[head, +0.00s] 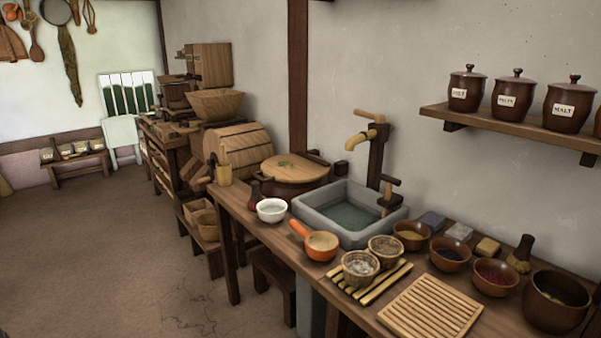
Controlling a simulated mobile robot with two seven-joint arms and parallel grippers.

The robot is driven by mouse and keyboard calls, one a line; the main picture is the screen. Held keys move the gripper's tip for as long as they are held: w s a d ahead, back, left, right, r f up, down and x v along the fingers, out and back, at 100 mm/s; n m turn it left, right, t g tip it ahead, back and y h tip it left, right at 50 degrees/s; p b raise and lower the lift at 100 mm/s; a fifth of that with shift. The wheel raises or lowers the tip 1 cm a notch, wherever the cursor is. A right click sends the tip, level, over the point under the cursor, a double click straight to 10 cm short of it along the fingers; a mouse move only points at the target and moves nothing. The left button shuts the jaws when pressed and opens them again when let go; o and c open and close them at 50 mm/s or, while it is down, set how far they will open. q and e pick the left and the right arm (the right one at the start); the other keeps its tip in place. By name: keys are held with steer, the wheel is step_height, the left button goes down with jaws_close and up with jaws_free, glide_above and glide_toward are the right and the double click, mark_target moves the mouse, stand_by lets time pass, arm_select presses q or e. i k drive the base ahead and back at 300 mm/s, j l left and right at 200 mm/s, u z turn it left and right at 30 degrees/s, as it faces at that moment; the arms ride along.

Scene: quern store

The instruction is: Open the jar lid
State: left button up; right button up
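Several dark brown jars with knobbed lids stand on a wall shelf at the upper right of the head view. The left jar (466,90) has a pale label that is hard to read. The middle jar (513,95) also has a small label. The right jar (570,104) is labelled MALT. The lids on these three sit closed on their jars. Another jar is cut off at the right edge. Neither of my grippers shows in the head view.
The wooden shelf (507,131) sits above a long counter. The counter holds a stone sink (349,212) with a wooden tap (368,130), a slatted board (430,308), an orange pan (320,246), a white bowl (271,210) and several small bowls. The floor (100,255) at left is clear.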

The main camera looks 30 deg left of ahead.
mark_target(299, 167)
steer(key=u, duration=1.3)
steer(key=i+j+u, duration=0.1)
steer(key=i+j, duration=0.4)
steer(key=j, duration=0.25)
steer(key=i+j+u, duration=0.1)
steer(key=i+j, duration=0.4)
steer(key=j, duration=0.2)
steer(key=i+j+u, duration=0.1)
steer(key=i+j, duration=0.4)
steer(key=j, duration=0.15)
